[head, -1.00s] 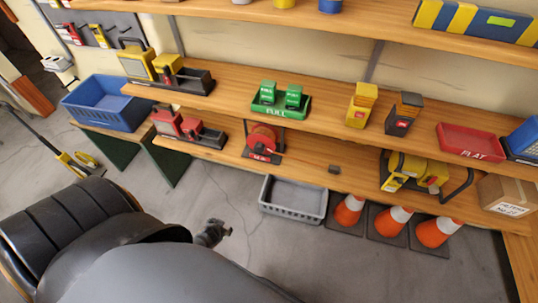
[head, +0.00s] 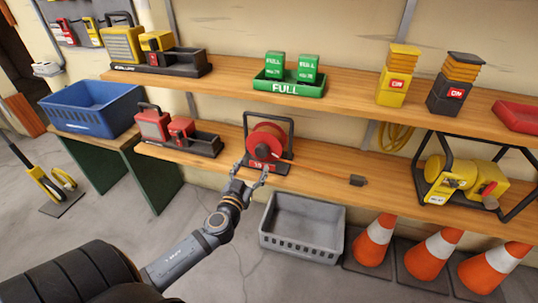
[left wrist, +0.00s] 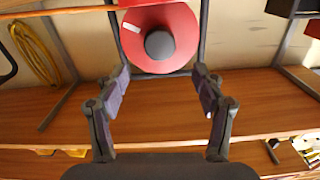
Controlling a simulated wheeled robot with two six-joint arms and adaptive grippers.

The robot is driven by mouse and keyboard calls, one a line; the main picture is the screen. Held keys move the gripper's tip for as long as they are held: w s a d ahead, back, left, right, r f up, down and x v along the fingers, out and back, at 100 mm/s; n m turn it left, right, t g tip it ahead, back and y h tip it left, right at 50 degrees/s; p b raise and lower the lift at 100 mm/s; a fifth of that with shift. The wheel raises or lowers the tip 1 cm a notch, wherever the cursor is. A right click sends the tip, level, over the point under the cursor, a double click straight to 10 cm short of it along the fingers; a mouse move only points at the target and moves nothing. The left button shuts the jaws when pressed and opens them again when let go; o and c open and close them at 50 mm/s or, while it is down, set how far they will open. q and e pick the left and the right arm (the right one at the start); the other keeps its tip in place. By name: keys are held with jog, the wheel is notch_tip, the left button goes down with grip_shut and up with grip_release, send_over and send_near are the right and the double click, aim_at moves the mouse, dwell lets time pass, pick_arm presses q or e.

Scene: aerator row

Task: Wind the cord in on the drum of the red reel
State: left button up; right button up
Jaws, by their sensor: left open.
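The red reel (head: 266,141) stands in a black frame on the lower wooden shelf, with a red drum and a dark hub. My left gripper (head: 252,176) is open and empty, just in front of the reel's base. In the left wrist view the reel's drum (left wrist: 183,48) shows beyond and between the open fingers (left wrist: 160,92), apart from them. My right gripper is not in view.
A red tool and black tray (head: 205,145) sit left of the reel. A yellow reel (head: 450,180) in a black frame stands to the right. The upper shelf (head: 235,87) overhangs behind. A grey crate (head: 300,240) and orange cones (head: 373,243) stand on the floor below.

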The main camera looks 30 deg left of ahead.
aim_at(261, 152)
pick_arm(q)
jog(key=p+x, duration=0.1)
jog(key=x, duration=0.8)
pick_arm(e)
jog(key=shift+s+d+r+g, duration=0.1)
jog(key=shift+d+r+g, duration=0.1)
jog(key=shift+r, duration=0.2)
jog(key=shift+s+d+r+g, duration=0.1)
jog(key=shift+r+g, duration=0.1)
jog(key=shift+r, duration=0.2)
pick_arm(q)
jog(key=c, duration=1.2)
jog(key=shift+o, duration=0.2)
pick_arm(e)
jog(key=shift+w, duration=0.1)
